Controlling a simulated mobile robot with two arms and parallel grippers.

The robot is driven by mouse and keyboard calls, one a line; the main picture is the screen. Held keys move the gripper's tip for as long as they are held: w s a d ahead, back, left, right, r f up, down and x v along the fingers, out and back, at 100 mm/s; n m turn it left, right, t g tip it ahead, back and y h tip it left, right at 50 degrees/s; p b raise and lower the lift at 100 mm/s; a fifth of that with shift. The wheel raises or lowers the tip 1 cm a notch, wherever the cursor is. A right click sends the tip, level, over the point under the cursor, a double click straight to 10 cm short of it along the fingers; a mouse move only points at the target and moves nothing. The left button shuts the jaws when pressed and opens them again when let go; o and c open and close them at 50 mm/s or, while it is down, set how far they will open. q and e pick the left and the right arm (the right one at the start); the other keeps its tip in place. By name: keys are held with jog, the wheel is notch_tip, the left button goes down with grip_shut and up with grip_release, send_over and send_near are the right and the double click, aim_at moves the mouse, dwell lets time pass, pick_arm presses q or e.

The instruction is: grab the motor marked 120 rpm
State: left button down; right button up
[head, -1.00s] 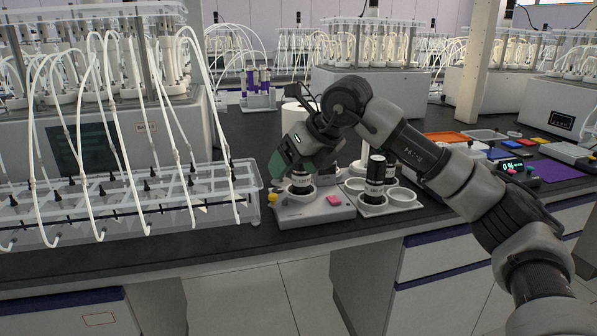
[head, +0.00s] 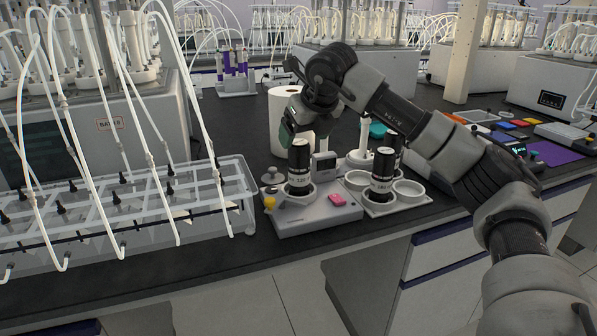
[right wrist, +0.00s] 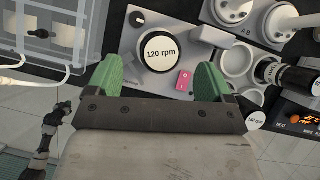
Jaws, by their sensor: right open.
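The motor marked 120 rpm (right wrist: 159,52) shows its white round top in the right wrist view. In the head view the black motor (head: 299,170) stands upright in a ring on the grey stirrer-like device (head: 318,214). My right gripper (right wrist: 156,80) is open and empty, its green fingers to either side of and short of the motor's top in the right wrist view. In the head view the right gripper (head: 287,130) is behind and above the motor, partly hidden by my wrist. My left gripper is not in view.
Another black motor (head: 382,173) stands in a white ring holder (head: 412,202) to the right, with one more partly hidden behind it. A white paper roll (head: 284,135) stands behind. A clear rack with tubes (head: 150,213) is close on the left. The bench front is clear.

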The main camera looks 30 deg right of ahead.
aim_at(301, 145)
jog(key=x, duration=0.5)
jog(key=shift+f, duration=0.35)
jog(key=shift+r, duration=0.1)
grip_shut()
